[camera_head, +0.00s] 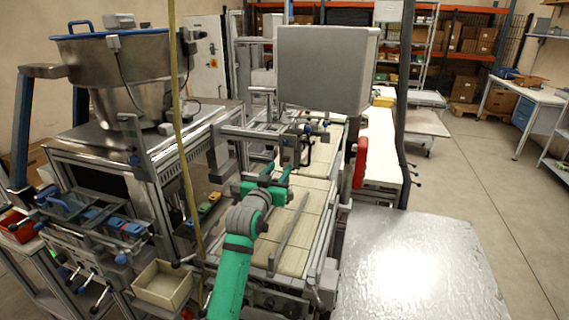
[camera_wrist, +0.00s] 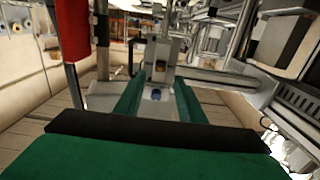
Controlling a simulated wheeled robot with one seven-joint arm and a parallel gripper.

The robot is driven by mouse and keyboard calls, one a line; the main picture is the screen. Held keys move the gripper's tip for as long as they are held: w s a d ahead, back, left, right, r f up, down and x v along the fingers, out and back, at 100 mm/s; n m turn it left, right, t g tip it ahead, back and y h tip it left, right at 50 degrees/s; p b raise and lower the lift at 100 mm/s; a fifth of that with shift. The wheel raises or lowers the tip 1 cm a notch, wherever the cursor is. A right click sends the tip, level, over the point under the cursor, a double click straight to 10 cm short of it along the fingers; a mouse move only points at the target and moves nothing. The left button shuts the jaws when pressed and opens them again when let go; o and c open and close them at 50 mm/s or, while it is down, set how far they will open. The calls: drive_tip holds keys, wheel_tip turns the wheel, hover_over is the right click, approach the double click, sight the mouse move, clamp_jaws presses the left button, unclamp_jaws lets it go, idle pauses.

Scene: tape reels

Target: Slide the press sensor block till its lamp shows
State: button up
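My gripper (camera_head: 277,172) is at the end of my green arm, low over the pale conveyor, beside the metal frame of the press. In the wrist view its two green fingers (camera_wrist: 160,88) stand apart and point forward. A light grey block (camera_wrist: 174,72), which looks like the sensor block, stands upright between and just beyond the fingertips. It has a dark window with a small amber patch, and a blue round part sits below it. I cannot tell whether the fingers touch the block or whether a lamp is lit. In the head view the block is not clearly distinguishable.
A conveyor (camera_head: 293,243) with rails runs under my arm. A large grey box (camera_head: 327,68) hangs above the frame. A red part (camera_head: 360,162) stands at right; a shiny metal table (camera_head: 405,265) is nearby. A hopper machine (camera_head: 118,65) and an open bin (camera_head: 163,286) are at left.

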sight(286, 160)
drive_tip(key=shift+x, duration=2.75)
clamp_jaws()
